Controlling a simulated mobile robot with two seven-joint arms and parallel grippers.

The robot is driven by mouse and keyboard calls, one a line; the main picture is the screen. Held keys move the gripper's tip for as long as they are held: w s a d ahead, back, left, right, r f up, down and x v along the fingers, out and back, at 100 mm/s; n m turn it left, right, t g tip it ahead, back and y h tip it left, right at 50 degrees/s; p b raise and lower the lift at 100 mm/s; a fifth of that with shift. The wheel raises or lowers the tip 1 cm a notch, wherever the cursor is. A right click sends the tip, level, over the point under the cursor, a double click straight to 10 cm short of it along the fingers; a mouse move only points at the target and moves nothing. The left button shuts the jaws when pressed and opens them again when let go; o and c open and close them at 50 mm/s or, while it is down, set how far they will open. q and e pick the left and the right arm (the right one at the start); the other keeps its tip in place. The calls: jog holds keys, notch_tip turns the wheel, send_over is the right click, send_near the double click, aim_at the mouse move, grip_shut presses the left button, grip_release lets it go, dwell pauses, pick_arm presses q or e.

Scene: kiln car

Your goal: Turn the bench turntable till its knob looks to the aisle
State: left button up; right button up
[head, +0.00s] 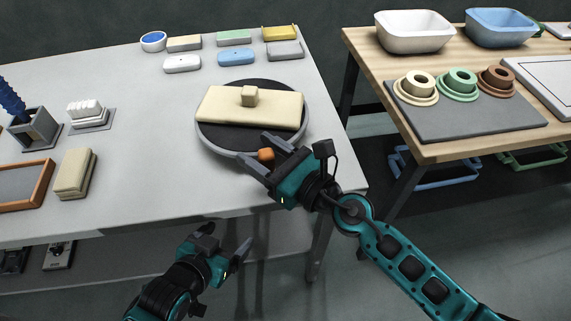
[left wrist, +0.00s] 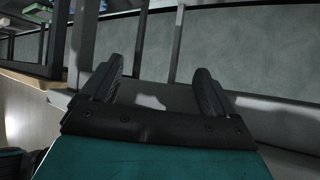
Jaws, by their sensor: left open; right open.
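The round bench turntable (head: 222,143) has a dark top and grey rim and stands near the right end of the grey bench. A cream slab (head: 225,105) with a small block (head: 249,96) lies across it. The orange knob (head: 266,155) is at the turntable's front edge, towards my side. My right gripper (head: 264,158) is open, with its fingers on either side of the knob; I cannot tell whether they touch it. My left gripper (head: 241,251) is open and empty, low in front of the bench. Its open fingers show in the left wrist view (left wrist: 155,88).
Several small coloured blocks and dishes (head: 235,57) line the bench's back. A grey holder (head: 36,128), a white piece (head: 87,112) and cream slabs (head: 74,173) stand at left. A wooden table (head: 440,150) with bowls and ring parts stands right, across a gap.

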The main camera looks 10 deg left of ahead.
jog(key=b+v, duration=0.2)
jog(key=v, duration=0.9)
jog(key=shift+s+d, duration=0.3)
jog(key=shift+s, duration=0.05)
jog(key=shift+c, duration=0.2)
